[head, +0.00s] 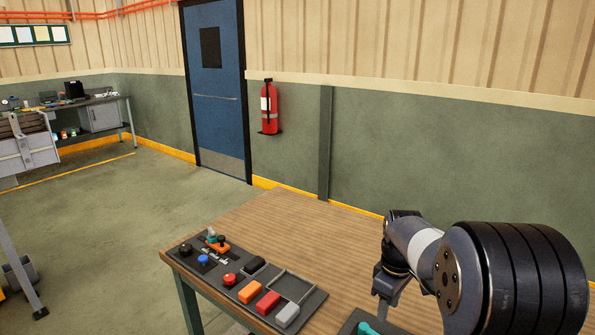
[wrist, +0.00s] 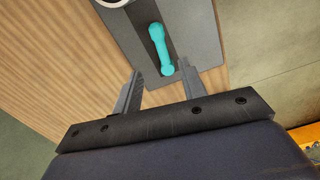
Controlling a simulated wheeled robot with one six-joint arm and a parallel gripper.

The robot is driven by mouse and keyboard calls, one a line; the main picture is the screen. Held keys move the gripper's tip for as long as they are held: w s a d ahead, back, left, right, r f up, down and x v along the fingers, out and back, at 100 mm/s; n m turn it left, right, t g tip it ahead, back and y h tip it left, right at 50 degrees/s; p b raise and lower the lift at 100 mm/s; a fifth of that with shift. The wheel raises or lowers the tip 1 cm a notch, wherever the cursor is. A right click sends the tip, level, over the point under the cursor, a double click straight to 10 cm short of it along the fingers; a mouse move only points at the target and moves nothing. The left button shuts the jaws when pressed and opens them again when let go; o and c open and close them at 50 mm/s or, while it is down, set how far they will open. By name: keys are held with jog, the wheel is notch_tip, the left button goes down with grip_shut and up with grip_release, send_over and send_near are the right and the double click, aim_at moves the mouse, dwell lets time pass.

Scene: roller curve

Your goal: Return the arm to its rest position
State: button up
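My arm reaches over the wooden table (head: 270,225) at the right of the head view. Only a small part of my gripper (head: 385,306) shows there below the wrist. In the wrist view my gripper (wrist: 158,80) has its two fingers apart. A teal handle (wrist: 161,48) on a dark grey plate lies just beyond the fingertips, lined up with the gap between them. It looks free of the fingers, but its height below them is hard to judge. The handle's teal end (head: 367,328) also shows at the bottom of the head view.
A dark control panel (head: 213,275) with several coloured buttons and blocks lies along the table's front left edge. The middle of the table is clear. A blue door (head: 217,90) and a red fire extinguisher (head: 269,108) are at the wall behind. A workbench (head: 100,101) stands far left.

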notch_tip(320, 180, down, 10)
jog(key=shift+r+p, duration=0.1)
jog(key=shift+p, duration=0.45)
jog(key=shift+f, duration=0.35)
jog(key=shift+s+a+m+p, duration=0.15)
jog(key=shift+s+a+m, duration=0.05)
jog(key=shift+m, duration=0.4)
jog(key=shift+s+a+m+p, duration=0.15)
jog(key=shift+s+a+m, duration=0.05)
jog(key=shift+m, duration=0.4)
